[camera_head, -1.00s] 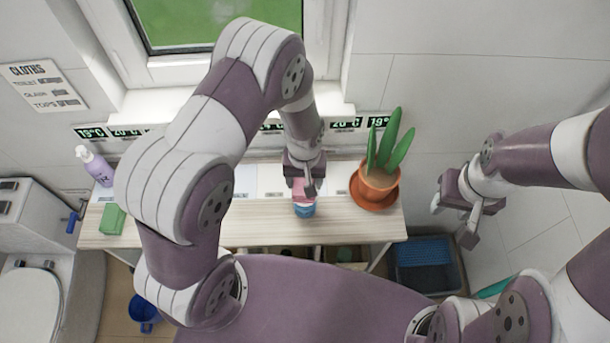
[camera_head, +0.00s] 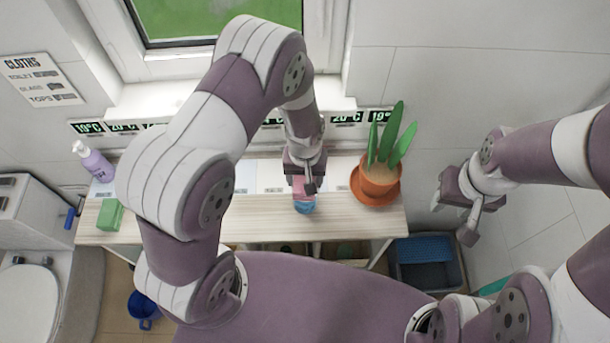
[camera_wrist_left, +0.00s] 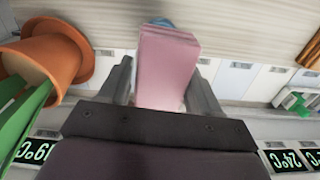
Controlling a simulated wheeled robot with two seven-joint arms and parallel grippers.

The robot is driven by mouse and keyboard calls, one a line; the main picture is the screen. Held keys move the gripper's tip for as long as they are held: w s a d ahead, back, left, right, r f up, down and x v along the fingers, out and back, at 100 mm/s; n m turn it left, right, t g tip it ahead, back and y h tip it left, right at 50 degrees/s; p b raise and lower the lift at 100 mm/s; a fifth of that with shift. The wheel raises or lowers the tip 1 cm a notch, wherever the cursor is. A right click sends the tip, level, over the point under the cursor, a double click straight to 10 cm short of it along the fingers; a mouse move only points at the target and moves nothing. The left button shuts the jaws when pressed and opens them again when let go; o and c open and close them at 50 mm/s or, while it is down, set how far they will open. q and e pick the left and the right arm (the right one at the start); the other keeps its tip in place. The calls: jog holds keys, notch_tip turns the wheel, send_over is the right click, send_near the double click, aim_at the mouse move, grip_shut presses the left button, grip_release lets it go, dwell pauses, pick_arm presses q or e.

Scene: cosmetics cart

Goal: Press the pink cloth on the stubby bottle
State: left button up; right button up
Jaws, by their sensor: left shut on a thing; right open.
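The pink cloth (camera_wrist_left: 166,62) is a block-like pink piece between the fingers of my left gripper (camera_wrist_left: 165,85) in the left wrist view. It also shows in the head view (camera_head: 299,186), under my left gripper (camera_head: 303,186). My left gripper is shut on it. A blue stubby thing, seemingly the stubby bottle (camera_head: 304,206), stands on the cart top (camera_head: 250,222) right at the cloth's lower end. A bit of blue (camera_wrist_left: 162,22) shows behind the cloth in the wrist view. I cannot tell whether they touch. My right gripper (camera_head: 455,217) is open and empty, right of the cart.
A potted plant in an orange pot (camera_head: 378,186) stands close to the right of my left gripper. A green block (camera_head: 110,214) and a purple pump bottle (camera_head: 95,162) are at the cart's left. A dark blue crate (camera_head: 425,262) sits at the lower right.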

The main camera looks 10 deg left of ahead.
pick_arm(q)
jog(key=shift+w+f, duration=0.1)
jog(key=shift+f, duration=0.2)
jog(key=shift+f+b, duration=0.2)
jog(key=shift+b, duration=0.1)
dwell(0.9)
notch_tip(320, 180, up, 7)
jog(key=p, duration=0.6)
jog(key=shift+r, duration=0.1)
dwell(0.5)
